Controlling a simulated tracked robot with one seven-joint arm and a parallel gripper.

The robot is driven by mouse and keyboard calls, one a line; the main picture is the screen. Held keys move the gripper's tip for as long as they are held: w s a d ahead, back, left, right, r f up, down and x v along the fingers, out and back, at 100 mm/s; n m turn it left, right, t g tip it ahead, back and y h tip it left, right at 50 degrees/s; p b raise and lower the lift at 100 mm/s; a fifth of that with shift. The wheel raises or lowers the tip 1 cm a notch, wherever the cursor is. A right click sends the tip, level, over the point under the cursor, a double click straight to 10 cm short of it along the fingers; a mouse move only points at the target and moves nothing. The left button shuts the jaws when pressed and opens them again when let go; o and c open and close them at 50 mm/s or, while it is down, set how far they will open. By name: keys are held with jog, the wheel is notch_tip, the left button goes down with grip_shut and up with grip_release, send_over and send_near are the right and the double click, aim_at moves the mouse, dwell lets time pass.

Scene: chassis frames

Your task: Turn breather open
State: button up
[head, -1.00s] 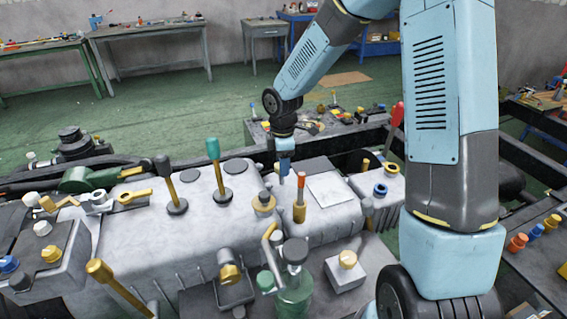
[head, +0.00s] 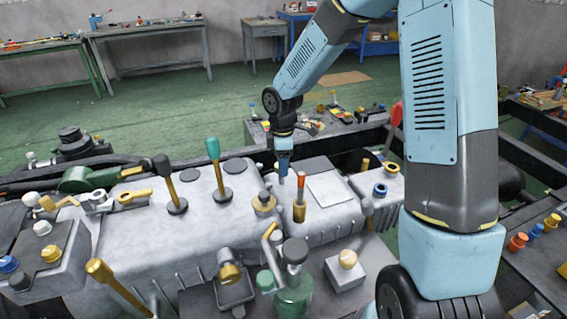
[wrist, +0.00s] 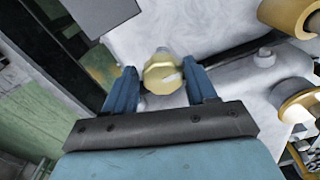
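My gripper (wrist: 163,88) points down at a brass, many-sided cap (wrist: 161,77), which looks like the breather, on a pale grey housing. In the wrist view the cap lies between the two blue fingers, with a gap on each side, so the gripper is open around or just above it. I cannot tell how deep the fingers reach. A pale mark shows on the cap's face. In the head view my gripper (head: 284,169) is over the pale housing, behind the orange-handled brass fitting; the cap under it is hidden there.
Levers with teal (head: 212,150) and black (head: 162,166) knobs rise to the left. A blue ring cap (head: 380,189) is at the right.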

jog(key=shift+o, duration=1.2)
jog(key=shift+r, duration=0.1)
notch_tip(320, 180, up, 14)
jog(key=shift+f, duration=0.25)
jog(key=s+d+r+m+t, duration=0.3)
jog(key=s+d+r+m, duration=0.6)
jog(key=s+d+r, duration=0.25)
jog(key=s+d+r+m+t, duration=0.1)
jog(key=s+d+m, duration=0.2)
jog(key=s, duration=0.4)
jog(key=s+d+r+m+t, duration=0.1)
jog(key=s+d+m, duration=0.3)
jog(key=s+m, duration=0.2)
jog(key=shift+s+t, duration=0.3)
jog(key=shift+s, duration=0.4)
